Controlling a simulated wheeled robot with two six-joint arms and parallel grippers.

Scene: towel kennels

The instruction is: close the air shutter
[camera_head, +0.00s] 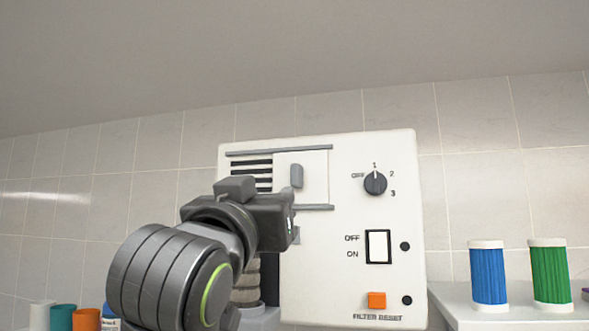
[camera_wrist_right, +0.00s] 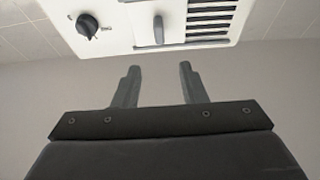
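The air shutter is a white sliding plate (camera_head: 315,178) with an upright grey handle (camera_head: 297,175), between two grey rails. The plate sits to the right; dark vent slats (camera_head: 250,162) show bare on the left. The handle also shows in the right wrist view (camera_wrist_right: 158,30), where the picture is upside down, with the slats (camera_wrist_right: 211,20) beside it. My right gripper (camera_head: 292,222) is close to the panel, just below the handle. Its two fingers (camera_wrist_right: 157,80) are spread and empty, roughly lined up with the handle and apart from it in the picture. My left gripper is not in view.
The white panel (camera_head: 340,285) also carries a rotary knob (camera_head: 375,184), a rocker switch (camera_head: 378,246) and an orange button (camera_head: 376,300). A shelf at right holds blue (camera_head: 488,275) and green (camera_head: 549,275) cylinders. Several containers stand at lower left.

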